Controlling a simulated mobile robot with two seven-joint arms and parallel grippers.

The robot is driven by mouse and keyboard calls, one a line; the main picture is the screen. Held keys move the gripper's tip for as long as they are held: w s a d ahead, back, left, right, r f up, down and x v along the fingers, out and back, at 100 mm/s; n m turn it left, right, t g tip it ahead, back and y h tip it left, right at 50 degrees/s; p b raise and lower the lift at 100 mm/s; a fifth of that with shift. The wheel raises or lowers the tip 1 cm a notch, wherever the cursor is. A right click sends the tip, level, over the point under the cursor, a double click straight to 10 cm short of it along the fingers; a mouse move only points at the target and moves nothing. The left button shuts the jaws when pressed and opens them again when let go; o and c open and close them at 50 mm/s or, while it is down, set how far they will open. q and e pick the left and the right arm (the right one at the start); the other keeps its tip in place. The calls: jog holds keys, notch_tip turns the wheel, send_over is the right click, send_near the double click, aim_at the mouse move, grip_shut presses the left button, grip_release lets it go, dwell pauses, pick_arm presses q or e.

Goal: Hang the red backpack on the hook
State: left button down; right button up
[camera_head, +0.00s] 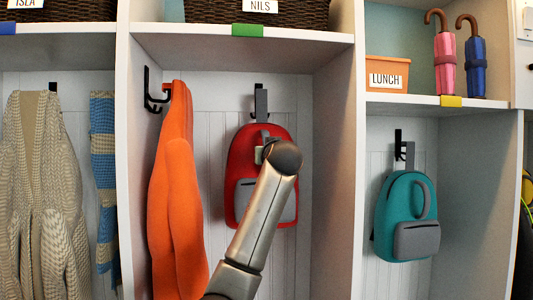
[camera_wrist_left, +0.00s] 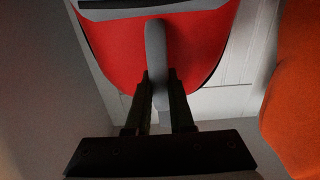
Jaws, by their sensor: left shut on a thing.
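The red backpack (camera_head: 247,185) is upright against the back wall of the middle cubby, with a grey front pocket and a grey top loop (camera_head: 261,103). The black hook (camera_head: 258,87) is behind and just above that loop; I cannot tell whether the loop is over it. My left gripper (camera_head: 263,152) is in front of the backpack's upper part, partly hidden by my wrist. In the left wrist view my left gripper (camera_wrist_left: 159,76) is shut on the backpack's grey front handle (camera_wrist_left: 155,45), against the red front (camera_wrist_left: 200,40). My right gripper is not in view.
An orange garment (camera_head: 175,190) hangs on a black double hook (camera_head: 152,92) left of the backpack. Cubby walls (camera_head: 338,170) stand on both sides, with a shelf (camera_head: 240,52) above. A teal backpack (camera_head: 405,215) hangs in the right cubby.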

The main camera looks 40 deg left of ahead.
pick_arm(q)
jog(key=shift+f, duration=0.1)
dwell(0.5)
jog(key=shift+f+b, duration=0.3)
jog(key=shift+b, duration=0.1)
jog(key=c, duration=0.8)
grip_release()
jog(key=shift+c, duration=0.2)
jog(key=shift+o, duration=0.7)
jog(key=shift+f, duration=0.2)
jog(key=b+v, duration=0.7)
jog(key=v, duration=0.6)
jog(key=shift+f, duration=0.3)
